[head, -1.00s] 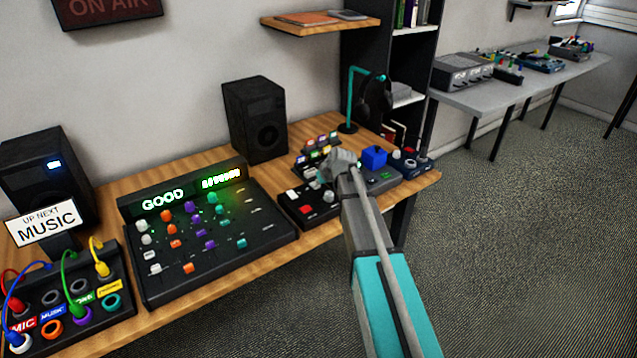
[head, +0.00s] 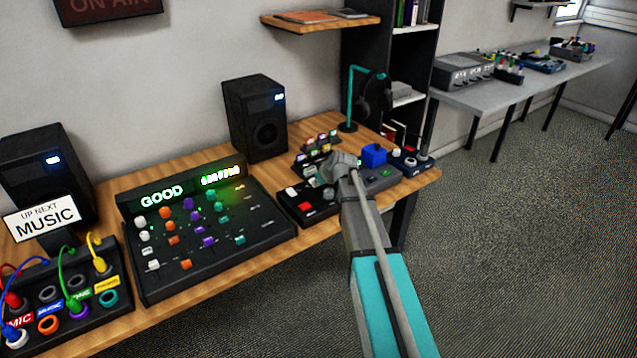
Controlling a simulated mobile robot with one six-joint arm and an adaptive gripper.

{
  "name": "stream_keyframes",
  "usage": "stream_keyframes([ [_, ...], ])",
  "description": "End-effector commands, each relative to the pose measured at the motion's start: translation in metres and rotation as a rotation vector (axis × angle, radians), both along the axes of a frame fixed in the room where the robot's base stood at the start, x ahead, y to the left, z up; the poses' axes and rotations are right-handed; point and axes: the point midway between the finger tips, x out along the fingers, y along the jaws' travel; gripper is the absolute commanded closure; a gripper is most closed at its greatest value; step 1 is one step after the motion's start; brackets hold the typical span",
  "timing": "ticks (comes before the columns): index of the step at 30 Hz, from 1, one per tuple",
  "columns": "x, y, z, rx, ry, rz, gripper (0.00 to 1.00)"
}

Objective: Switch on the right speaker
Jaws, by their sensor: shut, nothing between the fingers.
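The right speaker (head: 256,118) is a black box standing upright at the back of the wooden desk, against the wall. A small blue-white light (head: 279,97) glows at the upper right of its front. The left speaker (head: 45,180) also shows a lit blue-white light. My gripper (head: 328,172) is at the end of my grey and teal arm, above the small control boxes right of the mixer. It is apart from the right speaker, to its lower right in the picture. Its fingers are shut and empty; their tips are small and partly hidden by the wrist.
The mixer (head: 208,262) with a green GOOD display sits mid-desk. A patch box (head: 75,318) with coloured cables and an UP NEXT MUSIC sign (head: 45,217) are at left. Small control boxes (head: 307,207), a blue block (head: 374,155) and a headphone stand (head: 351,100) are near my gripper.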

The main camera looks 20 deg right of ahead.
Motion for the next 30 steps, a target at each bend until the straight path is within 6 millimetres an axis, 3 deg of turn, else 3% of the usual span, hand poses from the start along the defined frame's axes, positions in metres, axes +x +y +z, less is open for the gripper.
stream_keyframes([
  [15, -0.001, -0.007, 0.015, 0.0, 0.0, -0.009, 1.0],
  [30, -0.001, -0.008, 0.016, 0.0, 0.0, -0.01, 1.0],
])
